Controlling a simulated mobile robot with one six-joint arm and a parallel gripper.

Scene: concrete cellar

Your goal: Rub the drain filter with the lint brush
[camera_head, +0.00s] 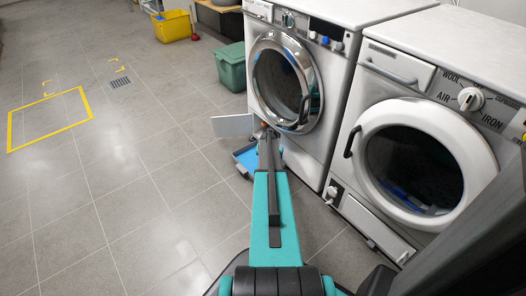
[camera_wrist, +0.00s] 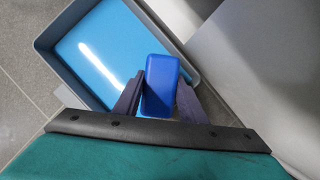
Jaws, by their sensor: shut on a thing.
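My gripper (camera_wrist: 160,98) is shut on a rounded blue block, which I take to be the lint brush (camera_wrist: 160,85). The block sits between the two dark fingers, above a light-blue tray with a grey rim (camera_wrist: 62,75). In the head view, my arm reaches to the lower left front of the left washing machine (camera_head: 300,152), where a white flap (camera_head: 232,125) stands open. The tray (camera_head: 245,158) lies on the floor below the flap. My arm hides the gripper tip and most of the opening there. I cannot make out the drain filter in either view.
A second machine (camera_head: 425,160) stands close on the right. A green bin (camera_head: 231,68) and a yellow bucket (camera_head: 172,26) stand behind on the left. A floor drain (camera_head: 120,83) and a yellow taped square (camera_head: 48,121) mark the otherwise open tiled floor at left.

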